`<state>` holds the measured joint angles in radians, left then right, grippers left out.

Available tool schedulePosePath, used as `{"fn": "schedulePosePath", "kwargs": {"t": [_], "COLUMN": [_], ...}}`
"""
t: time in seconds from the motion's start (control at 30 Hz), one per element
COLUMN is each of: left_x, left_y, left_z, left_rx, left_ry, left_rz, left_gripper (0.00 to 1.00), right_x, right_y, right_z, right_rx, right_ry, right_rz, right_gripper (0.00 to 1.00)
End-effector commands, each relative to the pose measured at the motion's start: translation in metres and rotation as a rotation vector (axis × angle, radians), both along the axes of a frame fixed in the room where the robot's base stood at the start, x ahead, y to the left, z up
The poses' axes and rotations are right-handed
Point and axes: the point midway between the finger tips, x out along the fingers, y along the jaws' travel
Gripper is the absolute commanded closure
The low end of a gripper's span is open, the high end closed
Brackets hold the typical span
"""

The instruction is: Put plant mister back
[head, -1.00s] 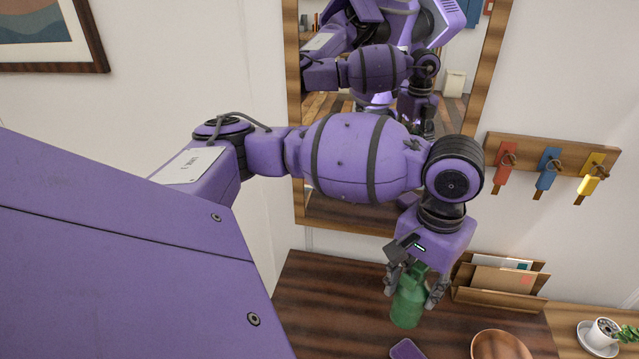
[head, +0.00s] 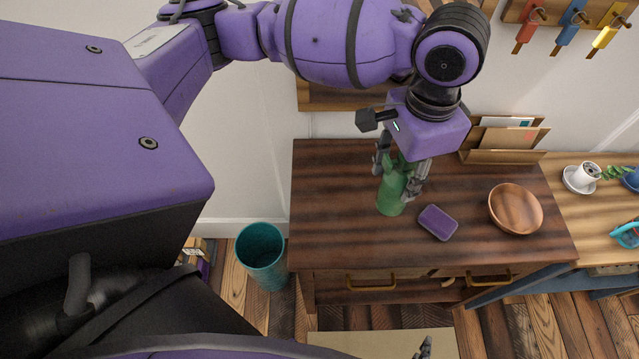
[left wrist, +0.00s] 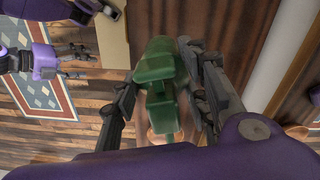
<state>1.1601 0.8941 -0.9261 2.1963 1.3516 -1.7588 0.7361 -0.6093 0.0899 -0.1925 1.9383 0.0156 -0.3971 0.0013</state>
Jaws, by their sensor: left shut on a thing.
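The plant mister (head: 391,192) is a green bottle over the left part of the dark wooden tabletop in the head view. My left gripper (head: 399,176) points down and is shut on it, with one finger on each side. I cannot tell whether its base touches the wood. In the left wrist view, the green mister (left wrist: 158,75) sits between the fingers of my left gripper (left wrist: 162,95). My right gripper (head: 425,347) barely shows at the bottom edge of the head view, and its jaws cannot be made out.
A purple box-like item (head: 437,222) lies just right of the mister, with a wooden bowl (head: 515,208) farther right. A letter holder (head: 505,140) stands behind. A teal bin (head: 261,252) is on the floor left of the dark table (head: 330,215). The tabletop's left part is clear.

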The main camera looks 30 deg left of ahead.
Motion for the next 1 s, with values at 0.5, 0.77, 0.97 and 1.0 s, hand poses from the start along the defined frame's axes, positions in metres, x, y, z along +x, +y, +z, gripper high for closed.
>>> {"fn": "schedulePosePath", "kwargs": {"t": [0.5,0.77,0.97,1.0], "left_x": [-0.012,0.017,0.028,0.029], "left_y": [-0.037,0.014,0.032,0.033], "left_z": [-0.021,-0.054,-0.079,-0.081], "left_rx": [0.010,0.008,0.007,0.007], "left_ry": [-0.018,-0.015,-0.019,-0.020], "left_rz": [-0.626,-0.626,-0.629,-0.630], "left_gripper": [0.93,0.93,0.93,0.93], "right_x": [0.003,-0.003,-0.004,-0.004], "right_y": [-0.004,-0.005,-0.007,-0.007], "right_z": [-0.005,-0.011,-0.013,-0.013], "right_rx": [-0.008,-0.010,-0.013,-0.013], "right_ry": [-0.002,0.009,0.010,0.010], "right_rz": [0.000,0.000,-0.004,-0.004], "right_gripper": [0.33,0.33,0.33,0.33]}}
